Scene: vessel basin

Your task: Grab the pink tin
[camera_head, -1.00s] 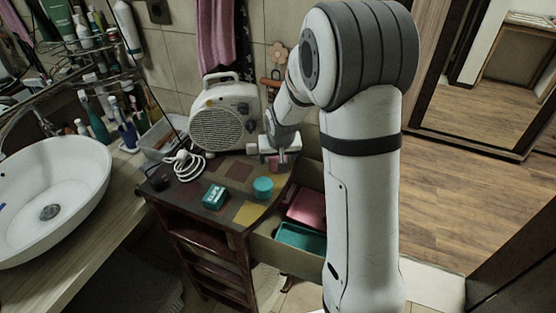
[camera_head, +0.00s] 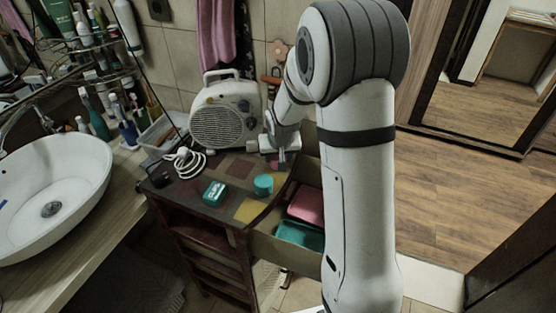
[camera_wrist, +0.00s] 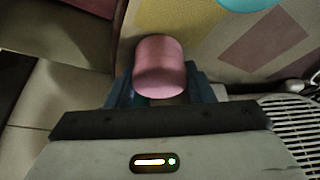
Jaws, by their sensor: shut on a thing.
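The pink tin (camera_wrist: 160,68) is a small rounded can, seen between my two dark fingers in the wrist view. My gripper (camera_wrist: 161,88) is shut on it, with a finger against each side. In the head view my gripper (camera_head: 279,162) is at the back right edge of the patterned cabinet top (camera_head: 240,170). There the tin is mostly hidden by the fingers. I cannot tell whether the tin still touches the cabinet top.
A teal round tin (camera_head: 263,184) and a teal box (camera_head: 214,194) stand in front of my gripper. A white fan heater (camera_head: 226,115) and its coiled cable (camera_head: 184,162) are behind and left. An open drawer (camera_head: 285,250) holds pink and teal boxes.

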